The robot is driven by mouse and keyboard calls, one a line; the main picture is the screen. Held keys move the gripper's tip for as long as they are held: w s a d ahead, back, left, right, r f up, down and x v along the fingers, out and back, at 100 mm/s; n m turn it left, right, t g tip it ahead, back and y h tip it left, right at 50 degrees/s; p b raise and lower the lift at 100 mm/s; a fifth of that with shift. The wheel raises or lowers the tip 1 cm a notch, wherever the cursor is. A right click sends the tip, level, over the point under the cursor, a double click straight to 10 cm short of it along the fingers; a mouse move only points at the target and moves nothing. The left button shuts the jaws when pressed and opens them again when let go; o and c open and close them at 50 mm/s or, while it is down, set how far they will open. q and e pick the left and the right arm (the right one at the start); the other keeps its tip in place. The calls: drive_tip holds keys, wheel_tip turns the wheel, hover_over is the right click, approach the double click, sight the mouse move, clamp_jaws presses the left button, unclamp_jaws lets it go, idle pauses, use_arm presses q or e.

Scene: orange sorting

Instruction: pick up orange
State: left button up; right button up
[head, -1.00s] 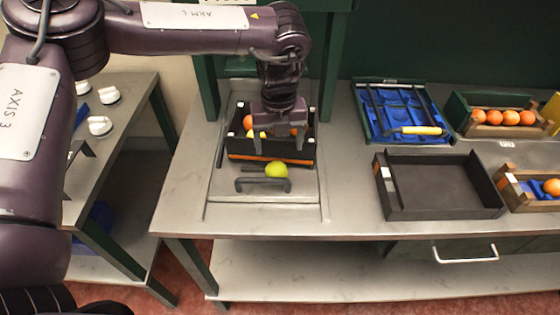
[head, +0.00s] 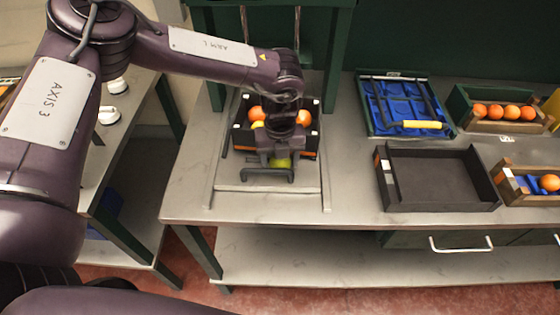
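Oranges (head: 257,114) lie in a dark crate (head: 312,143) on the bench; another orange (head: 304,118) shows at its right side. A yellow fruit there is mostly hidden by my gripper. My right gripper is not in view.
To the right are an empty black tray (head: 440,207), a blue-lined green tray (head: 372,128), a crate of several oranges (head: 475,127) and another with an orange (head: 550,184). A green frame rises behind.

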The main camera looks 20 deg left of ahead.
use_arm(q)
drive_tip(key=c, duration=0.8)
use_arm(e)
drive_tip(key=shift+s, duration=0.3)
